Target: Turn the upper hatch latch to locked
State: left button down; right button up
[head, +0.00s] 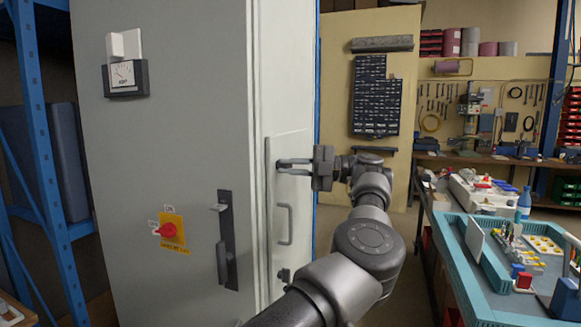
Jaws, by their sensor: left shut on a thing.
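A tall grey cabinet has a pale hatch (303,199) on its narrow right side. The hatch carries a D-shaped pull handle (285,224) and a small dark lower latch (284,275) near its bottom edge. My left gripper (281,165) reaches in from the right, level with the upper part of the hatch. Its two fingers are shut on the upper hatch latch, which they mostly hide. I cannot make out the latch's angle. The hatch looks closed. My right gripper is not in view.
A blue-rimmed tray (478,272) of parts lies on the bench at right. Floor behind my arm looks clear.

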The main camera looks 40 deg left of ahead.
pick_arm(q)
jog(key=shift+f+n+h, duration=0.15)
jog(key=shift+n+h, duration=0.25)
jog(key=shift+n, duration=0.4)
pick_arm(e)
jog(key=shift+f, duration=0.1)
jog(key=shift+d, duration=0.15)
pick_arm(q)
jog(key=c, duration=1.5)
grip_release()
